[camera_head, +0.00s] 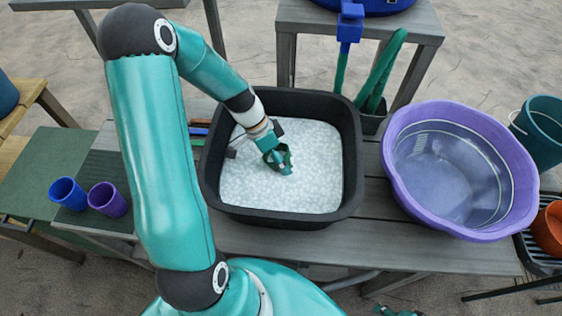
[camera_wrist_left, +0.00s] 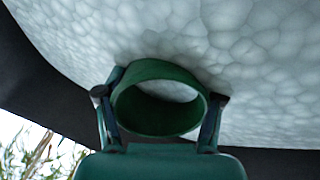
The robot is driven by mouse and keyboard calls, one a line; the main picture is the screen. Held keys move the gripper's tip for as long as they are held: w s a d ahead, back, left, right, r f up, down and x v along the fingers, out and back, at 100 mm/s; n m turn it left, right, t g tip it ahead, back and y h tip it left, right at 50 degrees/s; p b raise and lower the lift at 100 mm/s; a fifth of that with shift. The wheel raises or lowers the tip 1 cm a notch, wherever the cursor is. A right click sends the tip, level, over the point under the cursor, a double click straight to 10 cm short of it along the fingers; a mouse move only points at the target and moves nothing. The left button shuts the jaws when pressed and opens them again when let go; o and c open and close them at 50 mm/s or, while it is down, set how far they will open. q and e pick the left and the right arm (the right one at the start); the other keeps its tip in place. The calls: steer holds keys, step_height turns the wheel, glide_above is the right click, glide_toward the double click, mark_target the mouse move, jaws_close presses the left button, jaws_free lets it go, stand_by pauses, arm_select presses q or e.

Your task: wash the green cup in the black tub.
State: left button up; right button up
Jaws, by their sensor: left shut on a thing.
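The black tub (camera_head: 352,150) stands on the grey bench and is filled with white suds (camera_head: 315,160). My left gripper (camera_head: 276,157) reaches down into the tub and is shut on the green cup (camera_head: 286,158). In the left wrist view, the green cup (camera_wrist_left: 128,104) sits between both fingers of the left gripper (camera_wrist_left: 160,110), its rim and opening facing the camera. The cup's far end meets the suds, and I cannot tell how deep it is in them.
A purple basin (camera_head: 398,188) stands right of the tub on the grey bench (camera_head: 330,240). A blue cup (camera_head: 68,193) and a purple cup (camera_head: 107,199) stand at the left. A teal bucket (camera_head: 540,135) and an orange pot (camera_head: 549,230) are at the far right.

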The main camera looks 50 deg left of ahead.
arm_select(q)
steer(key=shift+w+d, duration=0.5)
steer(key=shift+d, duration=0.15)
steer(key=shift+s+a+b, duration=0.65)
steer(key=shift+s+a, duration=0.15)
steer(key=shift+a, duration=0.2)
steer(key=shift+w+d+b, duration=0.3)
steer(key=shift+w+d, duration=0.1)
steer(key=shift+d, duration=0.1)
steer(key=shift+f, duration=0.1)
step_height(320, 180, up, 20)
steer(key=p, duration=1.2)
steer(key=shift+f, duration=0.2)
